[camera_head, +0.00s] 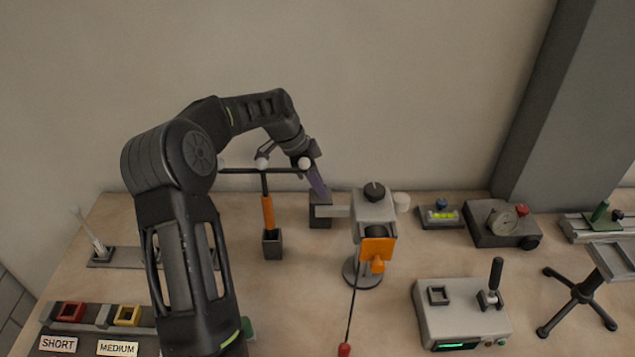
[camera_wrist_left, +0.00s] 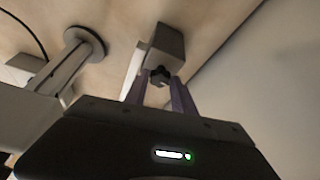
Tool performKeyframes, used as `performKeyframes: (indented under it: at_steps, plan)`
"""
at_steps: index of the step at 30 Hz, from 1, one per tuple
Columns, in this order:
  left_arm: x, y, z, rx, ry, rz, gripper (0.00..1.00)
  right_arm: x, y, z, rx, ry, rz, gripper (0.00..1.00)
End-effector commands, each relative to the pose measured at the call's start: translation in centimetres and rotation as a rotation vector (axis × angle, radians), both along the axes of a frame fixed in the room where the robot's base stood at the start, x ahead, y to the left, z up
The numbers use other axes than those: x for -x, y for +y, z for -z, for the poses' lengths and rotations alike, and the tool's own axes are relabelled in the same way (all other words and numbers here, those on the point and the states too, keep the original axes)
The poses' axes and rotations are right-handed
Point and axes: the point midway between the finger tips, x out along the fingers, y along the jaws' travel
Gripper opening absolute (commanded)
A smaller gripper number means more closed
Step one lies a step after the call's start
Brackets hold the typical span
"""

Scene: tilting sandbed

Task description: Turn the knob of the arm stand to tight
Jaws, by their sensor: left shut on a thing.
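The arm stand has a grey head (camera_head: 372,207) on a round grey base (camera_head: 362,275), with a light side arm (camera_head: 335,211) and a dark grey block (camera_head: 320,209) to its left. My left gripper (camera_head: 318,184), with purple fingers, reaches down at this block. In the left wrist view a black star-shaped knob (camera_wrist_left: 160,75) sits between the fingers, in front of the grey block (camera_wrist_left: 167,42). The gripper is shut on it. The head view hides this knob. Another black knob (camera_head: 374,190) tops the stand's head. My right gripper is not in view.
An orange-handled T-shaped tool (camera_head: 268,211) stands in a dark holder (camera_head: 272,245) close left of the gripper. An orange clamp (camera_head: 377,250) and a red-tipped rod (camera_head: 345,349) are at the stand's front. A grey control box (camera_head: 430,317) and dial gauge (camera_head: 503,220) lie right.

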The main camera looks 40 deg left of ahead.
Motion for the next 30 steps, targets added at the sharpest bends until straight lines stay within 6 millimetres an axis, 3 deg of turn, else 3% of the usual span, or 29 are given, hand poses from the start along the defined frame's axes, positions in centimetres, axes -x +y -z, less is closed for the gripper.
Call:
performKeyframes:
  at_steps: [18, 30]
  plan:
    - [-0.5, 0.2, -0.3, 0.002, 0.001, 0.544, 0.00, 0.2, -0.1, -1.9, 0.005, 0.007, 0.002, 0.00]
    - [-0.6, 0.3, -0.2, 0.000, 0.001, 0.744, 0.00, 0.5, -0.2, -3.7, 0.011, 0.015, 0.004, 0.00]
